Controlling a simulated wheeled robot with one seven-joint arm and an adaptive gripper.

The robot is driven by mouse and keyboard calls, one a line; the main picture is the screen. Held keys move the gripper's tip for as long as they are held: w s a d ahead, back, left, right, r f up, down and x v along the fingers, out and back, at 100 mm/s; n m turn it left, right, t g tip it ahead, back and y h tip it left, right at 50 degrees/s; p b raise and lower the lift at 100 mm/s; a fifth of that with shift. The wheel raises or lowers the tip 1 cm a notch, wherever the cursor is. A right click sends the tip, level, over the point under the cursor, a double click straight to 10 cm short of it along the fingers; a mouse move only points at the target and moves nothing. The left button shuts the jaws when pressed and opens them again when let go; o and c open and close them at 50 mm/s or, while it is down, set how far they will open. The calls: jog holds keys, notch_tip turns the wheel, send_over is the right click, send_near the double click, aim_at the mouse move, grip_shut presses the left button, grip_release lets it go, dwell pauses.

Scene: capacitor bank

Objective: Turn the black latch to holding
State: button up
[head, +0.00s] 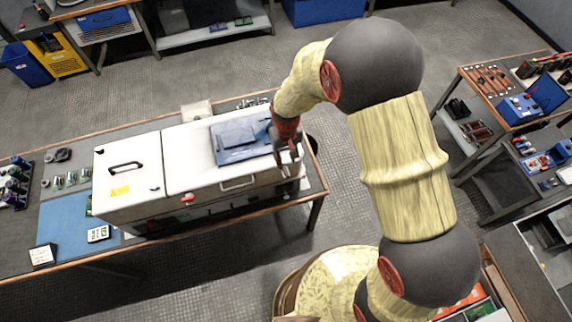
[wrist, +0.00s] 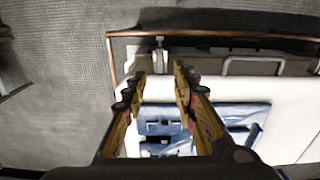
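A long white cabinet (head: 140,157) lies on a bench. Its left lid carries a black bar handle (head: 125,166) and small dark fittings near its corners, one of them at the front right corner (head: 154,188). I cannot tell which small part is the black latch. My gripper (head: 288,158) is over the cabinet's right end, beside a blue panel (head: 238,140) on the white top. In the wrist view my gripper (wrist: 158,78) has its two fingers apart with nothing between them. A small grey fitting (wrist: 160,53) shows beyond the fingertips, near the bench edge.
A red part (head: 188,198) and a metal bar handle (head: 239,183) are on the cabinet's front. A blue mat (head: 66,222) and small parts lie on the bench to the left. Other benches stand at the right. The floor (head: 220,262) before the bench is clear.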

jog(key=shift+r, duration=2.05)
jog(key=s+d+r+m+t+b, duration=0.2)
jog(key=s+d+b, duration=0.7)
jog(key=b, duration=0.4)
jog(key=s+d+r+m+t+b, duration=0.1)
jog(key=s+d+r+t+b, duration=0.1)
jog(key=s+d+b, duration=0.7)
jog(key=s+t+b, duration=0.1)
jog(key=b, duration=0.4)
jog(key=shift+s+r+m+t, duration=0.15)
jog(key=shift+s+m+t, duration=0.15)
jog(key=shift+m, duration=0.1)
